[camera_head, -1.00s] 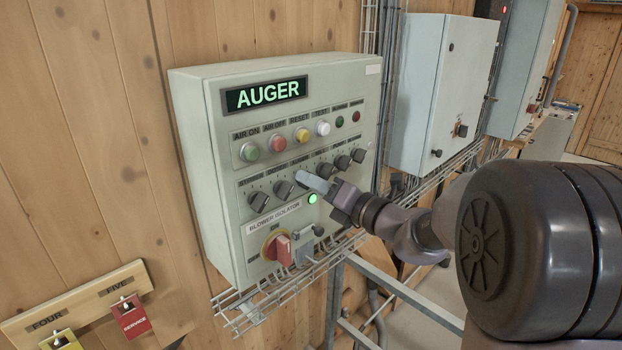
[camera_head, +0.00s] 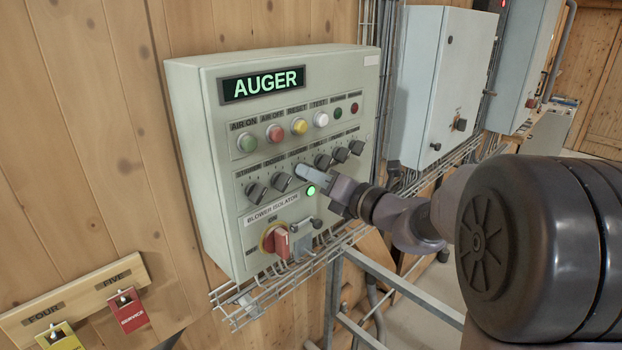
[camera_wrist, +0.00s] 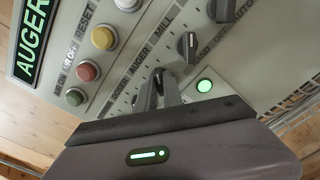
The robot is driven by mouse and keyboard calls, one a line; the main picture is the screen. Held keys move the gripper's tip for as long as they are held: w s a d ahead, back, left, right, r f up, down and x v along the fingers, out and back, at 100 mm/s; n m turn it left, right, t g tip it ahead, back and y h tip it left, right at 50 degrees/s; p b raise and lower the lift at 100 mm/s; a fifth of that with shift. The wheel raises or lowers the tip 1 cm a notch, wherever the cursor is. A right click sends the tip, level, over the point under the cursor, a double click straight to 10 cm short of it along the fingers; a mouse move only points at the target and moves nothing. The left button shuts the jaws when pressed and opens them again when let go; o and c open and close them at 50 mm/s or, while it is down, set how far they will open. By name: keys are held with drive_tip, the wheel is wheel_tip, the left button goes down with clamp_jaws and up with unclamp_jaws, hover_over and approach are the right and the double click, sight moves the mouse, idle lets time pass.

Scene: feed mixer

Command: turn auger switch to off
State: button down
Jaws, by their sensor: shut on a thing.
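The auger switch (camera_wrist: 158,77) is a dark rotary knob, third from the left in the knob row of the grey control panel (camera_head: 215,205). In the wrist view it sits at my fingertips, under the AUGER label. My gripper (camera_wrist: 160,92) is shut on it, with the fingers pointing straight at the panel. In the head view my gripper (camera_head: 303,172) comes in from the right and its fingers hide most of the knob. The knob's exact pointer position is hard to read. The panel display (camera_head: 263,84) reads AUGER in green.
The mill knob (camera_wrist: 187,45) is close beside my fingers. A lit green lamp (camera_head: 311,190) is just below. Push buttons run above the knobs. The red blower isolator handle (camera_head: 277,241) sticks out lower left. Tagged hooks (camera_head: 128,310) and wire trays (camera_head: 270,290) are below.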

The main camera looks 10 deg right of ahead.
drive_tip(key=n+b, duration=0.7)
drive_tip(key=b, duration=0.1)
drive_tip(key=shift+f, duration=0.15)
drive_tip(key=shift+n+b, duration=0.35)
drive_tip(key=shift+n, duration=0.05)
drive_tip(key=c, duration=1.5)
unclamp_jaws()
